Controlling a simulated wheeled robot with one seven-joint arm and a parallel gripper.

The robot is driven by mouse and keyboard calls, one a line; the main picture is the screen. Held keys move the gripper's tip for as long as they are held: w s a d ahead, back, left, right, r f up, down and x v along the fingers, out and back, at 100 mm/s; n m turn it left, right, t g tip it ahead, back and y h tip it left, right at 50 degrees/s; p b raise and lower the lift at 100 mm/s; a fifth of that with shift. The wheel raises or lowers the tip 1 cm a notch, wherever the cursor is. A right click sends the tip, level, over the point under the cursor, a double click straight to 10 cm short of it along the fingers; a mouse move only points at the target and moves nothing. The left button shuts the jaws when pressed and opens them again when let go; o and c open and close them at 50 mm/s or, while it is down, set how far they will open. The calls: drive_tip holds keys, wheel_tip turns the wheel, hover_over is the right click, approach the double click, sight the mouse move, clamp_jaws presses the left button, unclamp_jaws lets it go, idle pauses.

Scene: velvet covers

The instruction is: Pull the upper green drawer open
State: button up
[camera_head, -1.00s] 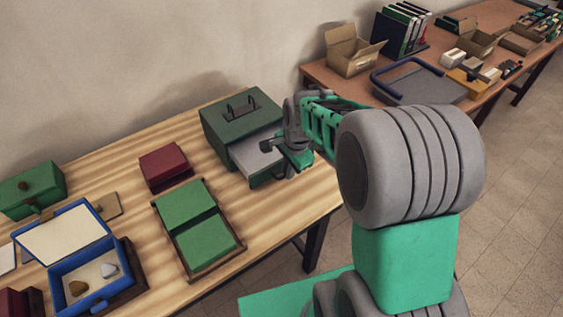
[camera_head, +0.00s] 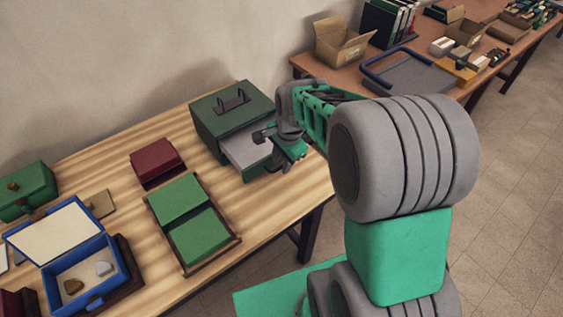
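The green cabinet (camera_head: 213,112), with a dark handle on its lid, stands at the right end of the wooden table. One of its drawers (camera_head: 238,149) is slid out toward me, showing a grey inside. It sits high in the cabinet front; any lower drawer is hidden. My gripper (camera_head: 271,143) is at the right part of the drawer's front end, with one dark fingertip over the drawer. The arm hides the drawer's right end and its handle. I cannot tell whether the fingers touch the drawer or how far apart they are.
Left of the cabinet are a dark red box (camera_head: 156,158), a tray with green panels (camera_head: 187,199) and an open blue box (camera_head: 118,263). A small green box (camera_head: 32,187) is at far left. A second table behind holds a cardboard box (camera_head: 338,46) and a grey tray (camera_head: 409,78).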

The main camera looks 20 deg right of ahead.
wheel_tip(320, 180, up, 7)
drive_tip(key=s, duration=0.1)
drive_tip(key=shift+s+d+b, duration=0.15)
drive_tip(key=shift+d+b, duration=0.05)
drive_tip(key=shift+b, duration=0.15)
drive_tip(key=s+f+n, duration=0.3)
drive_tip(key=s+n, duration=0.7)
drive_tip(key=n, duration=0.3)
drive_tip(key=s+a+r+n+t, duration=0.1)
drive_tip(key=a+r, duration=0.3)
drive_tip(key=r, duration=0.2)
drive_tip(key=shift+s+t+h, duration=0.15)
drive_tip(key=shift+t+h, duration=0.15)
drive_tip(key=shift+t, duration=0.1)
